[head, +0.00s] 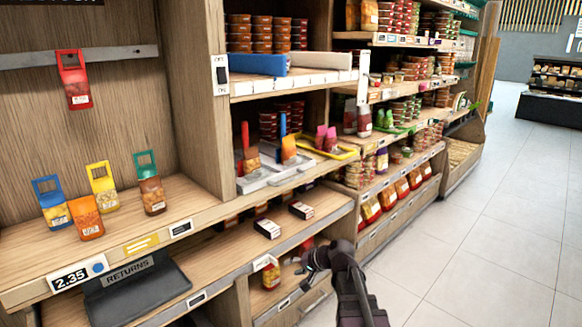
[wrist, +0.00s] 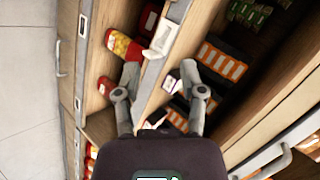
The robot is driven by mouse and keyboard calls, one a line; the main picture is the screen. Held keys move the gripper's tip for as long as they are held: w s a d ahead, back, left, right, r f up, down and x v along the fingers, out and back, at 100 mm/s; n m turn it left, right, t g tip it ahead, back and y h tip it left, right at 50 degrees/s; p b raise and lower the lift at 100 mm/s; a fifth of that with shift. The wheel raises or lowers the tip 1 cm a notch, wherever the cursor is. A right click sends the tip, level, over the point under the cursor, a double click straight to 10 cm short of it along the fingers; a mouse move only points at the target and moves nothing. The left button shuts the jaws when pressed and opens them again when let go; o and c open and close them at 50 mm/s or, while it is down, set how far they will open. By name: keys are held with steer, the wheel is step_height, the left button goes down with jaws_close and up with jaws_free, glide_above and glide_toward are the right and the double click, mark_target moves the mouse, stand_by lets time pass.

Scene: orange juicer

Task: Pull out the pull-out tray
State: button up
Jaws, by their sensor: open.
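I cannot tell for certain which part is the pull-out tray. A wooden shelf board (head: 325,205) with a grey front edge carries small black-and-white boxes, and its front edge (wrist: 152,80) shows between my fingers in the wrist view. My gripper (head: 308,260) is in front of the lower shelves in the head view. In the wrist view my gripper (wrist: 160,72) is open, its two fingers apart, with nothing held between them. Whether either finger touches the shelf is not clear. A metal handle (wrist: 268,160) shows at the lower right of the wrist view.
A red-and-yellow packet (head: 270,273) stands on the low shelf near my gripper, also visible in the wrist view (wrist: 122,45). A dark RETURNS tray (head: 138,292) is at lower left. A grey tray (head: 258,184) sits on the middle shelf. The tiled floor (head: 480,240) at right is clear.

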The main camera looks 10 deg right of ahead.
mark_target(291, 180)
steer(key=w+d+r+m+t+p, duration=0.2)
steer(key=d+r+p, duration=0.1)
steer(key=r, duration=0.4)
steer(key=w+d+r+m+t+p, duration=0.2)
steer(key=w+d+r+p, duration=0.1)
steer(key=r+p, duration=0.3)
steer(key=w+d+r+m+t+p, duration=0.2)
steer(key=d+r+p, duration=0.2)
steer(key=r, duration=0.6)
steer(key=shift+w+d+t+p, duration=0.3)
steer(key=shift+w+p, duration=0.1)
steer(key=shift+w+a, duration=0.1)
steer(key=b+x, duration=0.2)
steer(key=x, duration=1.1)
steer(key=shift+w+a+r+b, duration=0.1)
steer(key=shift+w+a+b, duration=0.15)
steer(key=shift+b, duration=0.15)
steer(key=shift+s, duration=0.1)
steer(key=shift+c, duration=0.2)
jaws_close()
